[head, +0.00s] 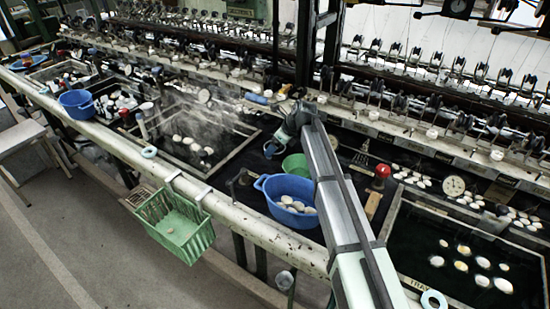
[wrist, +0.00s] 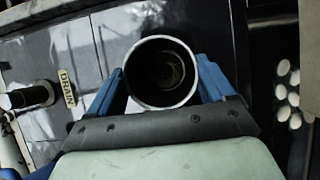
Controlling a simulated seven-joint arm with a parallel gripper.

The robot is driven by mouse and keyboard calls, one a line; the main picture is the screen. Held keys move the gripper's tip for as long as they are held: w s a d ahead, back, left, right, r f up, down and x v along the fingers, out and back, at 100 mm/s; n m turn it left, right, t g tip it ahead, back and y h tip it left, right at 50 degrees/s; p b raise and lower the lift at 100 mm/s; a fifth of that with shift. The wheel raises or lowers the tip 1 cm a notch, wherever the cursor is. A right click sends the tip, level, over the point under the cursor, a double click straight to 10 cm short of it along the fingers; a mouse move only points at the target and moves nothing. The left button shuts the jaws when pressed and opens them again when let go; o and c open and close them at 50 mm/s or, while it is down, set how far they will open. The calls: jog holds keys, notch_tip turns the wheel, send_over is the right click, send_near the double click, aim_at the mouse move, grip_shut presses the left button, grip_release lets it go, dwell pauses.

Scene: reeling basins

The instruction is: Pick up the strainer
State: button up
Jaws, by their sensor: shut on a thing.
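The strainer (wrist: 162,72) is a round, hollow, cup-like piece with a pale rim and a dark inside, seen from above in the wrist view. My gripper (wrist: 160,82) has its two blue fingers on either side of it and is shut on it. In the head view my gripper (head: 272,148) is over the dark basin area behind the green bowl, and the strainer is too small and hidden there to make out. How far the strainer is above the surface below cannot be told.
A blue tub (head: 288,201) with pale cocoons and a green bowl (head: 295,166) stand near my arm. A green basket (head: 174,222) hangs on the front rail. A DRAIN label (wrist: 67,94) and dark pipe (wrist: 32,96) lie left in the wrist view. Reeling machinery lines the back.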

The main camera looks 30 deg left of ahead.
jog(key=shift+r, duration=0.15)
notch_tip(320, 180, up, 17)
jog(key=w+d+r, duration=0.1)
jog(key=d+r, duration=0.6)
jog(key=s+d, duration=0.7)
notch_tip(320, 180, down, 12)
jog(key=s+a+n+t+h, duration=0.1)
jog(key=n+t+h, duration=0.3)
jog(key=t+h, duration=0.9)
jog(key=h, duration=0.6)
jog(key=shift+a+f+t+h, duration=0.15)
jog(key=shift+a+t+h, duration=0.25)
